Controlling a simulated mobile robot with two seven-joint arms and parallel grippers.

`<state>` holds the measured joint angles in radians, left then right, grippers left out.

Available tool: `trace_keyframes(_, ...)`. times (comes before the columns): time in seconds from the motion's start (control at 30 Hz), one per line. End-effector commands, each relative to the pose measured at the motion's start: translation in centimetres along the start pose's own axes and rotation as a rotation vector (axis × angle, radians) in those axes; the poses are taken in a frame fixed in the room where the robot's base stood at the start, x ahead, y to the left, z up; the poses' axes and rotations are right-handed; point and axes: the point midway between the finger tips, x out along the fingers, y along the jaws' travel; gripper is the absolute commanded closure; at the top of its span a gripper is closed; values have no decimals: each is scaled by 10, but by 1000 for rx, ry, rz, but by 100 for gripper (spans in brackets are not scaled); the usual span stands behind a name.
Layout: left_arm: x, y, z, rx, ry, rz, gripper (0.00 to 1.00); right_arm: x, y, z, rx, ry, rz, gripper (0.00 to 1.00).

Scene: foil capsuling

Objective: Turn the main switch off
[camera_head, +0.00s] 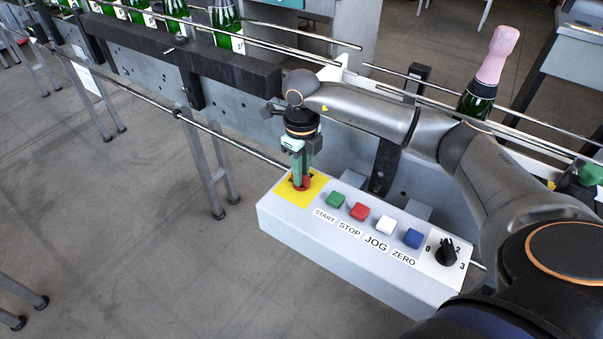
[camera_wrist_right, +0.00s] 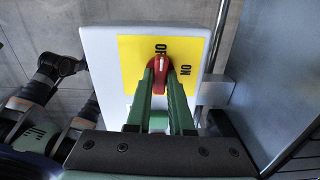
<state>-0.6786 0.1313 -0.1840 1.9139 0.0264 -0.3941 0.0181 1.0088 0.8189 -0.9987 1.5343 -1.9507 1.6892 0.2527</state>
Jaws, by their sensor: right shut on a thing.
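The main switch is a red rotary knob (camera_wrist_right: 159,66) on a yellow plate (camera_wrist_right: 131,50) with OFF printed above it and ON to its right in the right wrist view. The knob's handle runs up the picture, in line with OFF. My right gripper (camera_wrist_right: 160,70) is shut on the knob, one green finger on each side. In the head view my right gripper (camera_head: 301,184) points down onto the yellow plate (camera_head: 319,184), hiding most of the knob. Dark and green arm parts, apparently my left arm, show at the left of the wrist view; finger state is unclear.
The white control box (camera_head: 330,240) also carries a green START button (camera_head: 335,199), red STOP (camera_head: 360,211), white JOG (camera_head: 385,225), blue ZERO (camera_head: 412,238) and a black selector (camera_head: 446,253). The conveyor (camera_head: 240,110) with rails and bottles runs behind.

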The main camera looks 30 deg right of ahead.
Motion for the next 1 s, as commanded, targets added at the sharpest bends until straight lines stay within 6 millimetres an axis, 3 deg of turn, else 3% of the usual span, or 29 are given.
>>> trace_keyframes(0.7, 2, 0, 2, 0, 0, 0, 50, -1, 0, 0, -79, -2, -1, 100)
trace_keyframes(0.73, 2, 0, 2, 0, 0, 0, 50, -1, 0, 0, -79, -3, -1, 79)
trace_keyframes(1.0, 2, 0, 2, 0, 0, 0, 50, -1, 0, 0, -77, -1, -1, 50)
